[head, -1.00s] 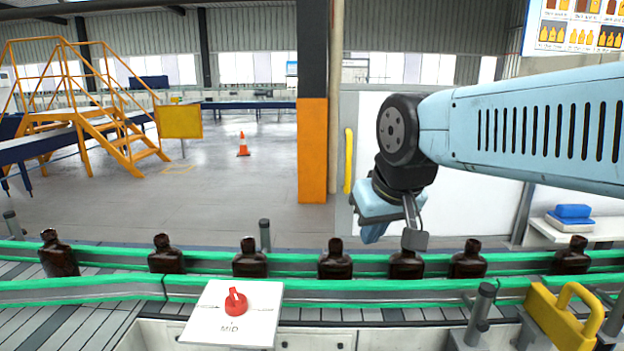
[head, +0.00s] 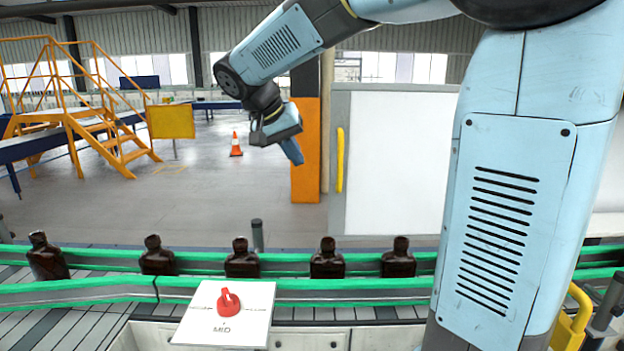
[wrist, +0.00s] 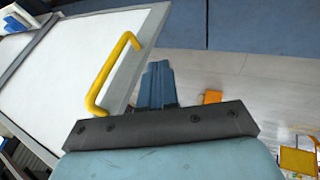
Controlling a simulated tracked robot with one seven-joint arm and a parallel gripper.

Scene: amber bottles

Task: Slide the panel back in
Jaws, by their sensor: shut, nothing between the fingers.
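A large white panel (head: 400,165) in a grey frame stands upright beyond the conveyor, with a vertical yellow handle (head: 340,160) near its left edge. In the wrist view the panel (wrist: 75,50) fills the upper left and its handle (wrist: 112,75) lies just left of my fingers. My gripper (head: 293,152) is shut and empty, left of the handle in the head view and in front of the orange pillar. Its fingers also show in the wrist view (wrist: 157,85), pointing up the picture and apart from the handle. My arm hides the panel's right end in the head view.
A conveyor with green rails (head: 120,290) crosses the front and carries several brown bottles (head: 242,260). A white plate with a red knob (head: 228,302), marked MID, stands before it. An orange pillar (head: 305,180) is left of the panel. A cone (head: 236,145) stands on open floor.

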